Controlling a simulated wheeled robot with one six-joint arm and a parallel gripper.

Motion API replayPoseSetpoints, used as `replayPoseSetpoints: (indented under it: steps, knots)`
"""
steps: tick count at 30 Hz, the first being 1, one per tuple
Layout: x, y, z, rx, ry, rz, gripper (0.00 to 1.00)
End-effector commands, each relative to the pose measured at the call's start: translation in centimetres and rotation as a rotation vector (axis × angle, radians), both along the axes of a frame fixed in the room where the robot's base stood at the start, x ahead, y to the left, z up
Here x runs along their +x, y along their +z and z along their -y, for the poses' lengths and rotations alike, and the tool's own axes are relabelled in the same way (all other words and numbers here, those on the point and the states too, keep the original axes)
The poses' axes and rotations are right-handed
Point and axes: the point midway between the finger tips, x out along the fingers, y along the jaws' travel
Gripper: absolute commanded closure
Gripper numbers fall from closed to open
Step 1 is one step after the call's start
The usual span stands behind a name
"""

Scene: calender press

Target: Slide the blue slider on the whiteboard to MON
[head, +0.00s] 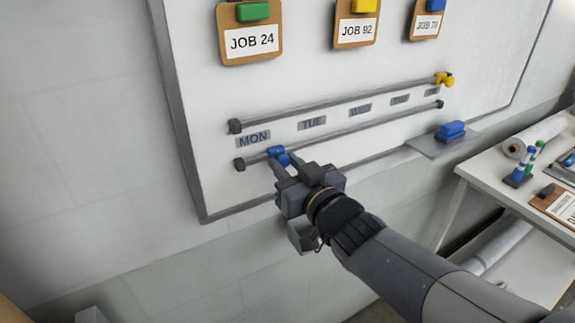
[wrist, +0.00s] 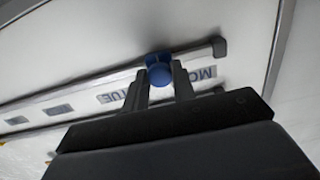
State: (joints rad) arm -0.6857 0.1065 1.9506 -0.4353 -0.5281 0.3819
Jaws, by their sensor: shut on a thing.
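The blue slider (head: 278,154) sits on the lower rail (head: 375,126) of the whiteboard (head: 290,85). It is just right of the MON label (head: 253,139) and well left of the TUE label (head: 312,123). My gripper (head: 281,162) is shut on the slider. In the wrist view, the blue slider (wrist: 159,70) shows between my two fingertips (wrist: 159,79). There the MON label (wrist: 203,74) is partly hidden by a finger, and the TUE label (wrist: 112,97) lies on the other side.
A yellow slider (head: 444,79) sits at the right end of the upper rail (head: 340,100). A dark end stop (head: 240,164) ends the lower rail at left. A blue eraser-like block (head: 451,130) rests on a ledge. A table (head: 490,183) with rolls stands at right.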

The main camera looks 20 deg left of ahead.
Motion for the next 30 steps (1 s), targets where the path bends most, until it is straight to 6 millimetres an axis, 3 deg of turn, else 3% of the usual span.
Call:
replayPoseSetpoints:
  steps: [8, 21, 30]
  knots:
    - [-0.6, -0.4, -0.6, 0.001, -0.002, 0.006, 1.00]
    - [-3.3, -0.1, -2.7, 0.003, 0.001, 0.004, 1.00]
    - [-3.5, 0.1, -2.8, 0.001, 0.002, 0.001, 1.00]
